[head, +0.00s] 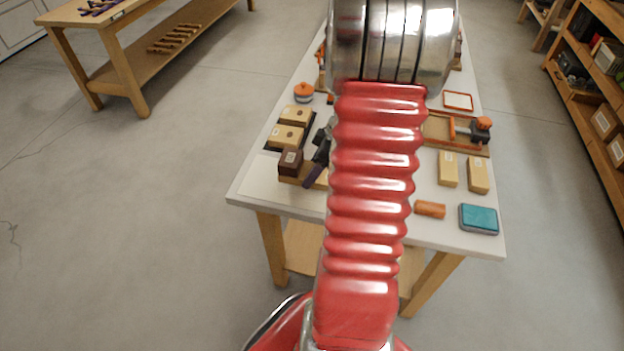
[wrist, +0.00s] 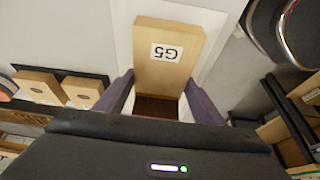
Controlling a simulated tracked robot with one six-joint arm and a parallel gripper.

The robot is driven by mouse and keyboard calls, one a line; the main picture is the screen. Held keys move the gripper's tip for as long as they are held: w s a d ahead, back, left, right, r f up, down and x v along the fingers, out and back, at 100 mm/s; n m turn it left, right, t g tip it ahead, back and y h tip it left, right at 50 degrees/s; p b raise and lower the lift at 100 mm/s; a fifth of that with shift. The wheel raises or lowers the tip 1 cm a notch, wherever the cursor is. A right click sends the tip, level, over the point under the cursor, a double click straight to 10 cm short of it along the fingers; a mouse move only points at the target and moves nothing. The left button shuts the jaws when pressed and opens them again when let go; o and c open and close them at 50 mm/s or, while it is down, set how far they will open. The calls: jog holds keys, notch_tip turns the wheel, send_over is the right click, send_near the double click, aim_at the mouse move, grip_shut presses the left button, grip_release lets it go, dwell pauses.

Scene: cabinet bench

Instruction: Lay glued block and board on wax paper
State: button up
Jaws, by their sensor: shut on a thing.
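In the wrist view I see a pale wood face (wrist: 168,72) marked G5 and a dark brown part (wrist: 155,107) between my fingers. My gripper (head: 319,165) is shut on this piece, with a purple finger on each side (wrist: 158,93). White wax paper (head: 258,184) lies beneath at the table's front left corner. I cannot tell whether the piece touches it.
Pale blocks on dark trays (head: 276,147) stand just behind. Two pale blocks (head: 448,169), an orange cylinder (head: 430,209) and a teal pad (head: 478,219) lie at right. An orange-topped pot (head: 303,92) is farther back. My arm hides the table's middle.

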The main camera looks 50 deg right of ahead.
jog(key=shift+f, duration=0.1)
jog(key=shift+f, duration=1.85)
jog(key=o, duration=1.2)
jog(key=v, duration=1.2)
jog(key=shift+s, duration=0.1)
